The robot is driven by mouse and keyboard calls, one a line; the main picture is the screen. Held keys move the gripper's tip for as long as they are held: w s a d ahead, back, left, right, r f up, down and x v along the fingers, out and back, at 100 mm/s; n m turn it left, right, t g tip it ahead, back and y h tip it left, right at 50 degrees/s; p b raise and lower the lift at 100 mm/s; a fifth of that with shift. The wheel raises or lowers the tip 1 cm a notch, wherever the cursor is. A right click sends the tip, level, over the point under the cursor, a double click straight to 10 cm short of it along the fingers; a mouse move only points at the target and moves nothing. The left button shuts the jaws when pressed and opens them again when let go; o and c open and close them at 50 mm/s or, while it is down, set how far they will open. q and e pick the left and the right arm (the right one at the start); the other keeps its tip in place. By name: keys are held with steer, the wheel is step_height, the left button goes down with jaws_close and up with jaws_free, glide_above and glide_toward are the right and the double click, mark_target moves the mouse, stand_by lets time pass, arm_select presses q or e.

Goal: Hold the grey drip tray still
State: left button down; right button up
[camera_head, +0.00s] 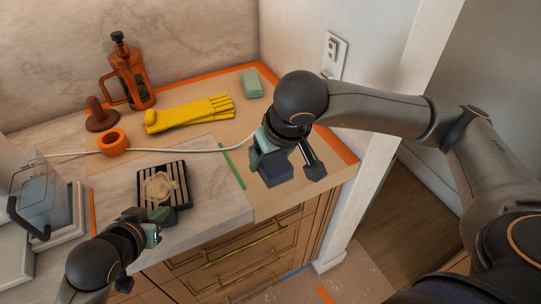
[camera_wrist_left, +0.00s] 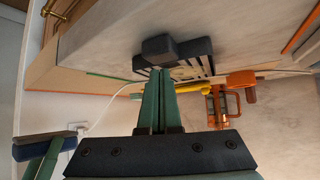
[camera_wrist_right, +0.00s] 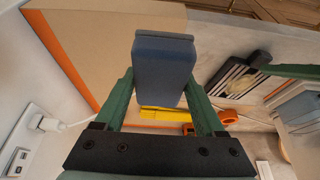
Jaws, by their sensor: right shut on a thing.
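The drip tray (camera_head: 178,168), dark with pale slats, lies near the counter's front edge with a beige patch (camera_head: 160,188) on it. It also shows in the left wrist view (camera_wrist_left: 205,68) and right wrist view (camera_wrist_right: 225,88). A dark block (camera_wrist_left: 158,48) sits at its near edge. My left gripper (camera_head: 156,222) is at that edge; its fingers (camera_wrist_left: 161,75) are together, tips by the dark block. I cannot tell whether they touch it. My right gripper (camera_head: 287,158) is shut on a blue-grey block (camera_wrist_right: 163,70), which also shows in the head view (camera_head: 275,168), right of the tray.
Yellow gloves (camera_head: 188,114), an orange tape roll (camera_head: 113,142), a plunger-like brown thing (camera_head: 101,117), an orange press pot (camera_head: 130,75) and a green sponge (camera_head: 251,83) stand behind. A white cable (camera_head: 200,149) crosses the counter. A clear container (camera_head: 40,200) stands left.

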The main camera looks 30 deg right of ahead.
arm_select(q)
steer(key=shift+f, duration=0.6)
steer(key=shift+s+a+f, duration=0.1)
steer(key=shift+s+f, duration=0.05)
steer(key=shift+f, duration=0.25)
arm_select(e)
steer(key=shift+s, duration=0.1)
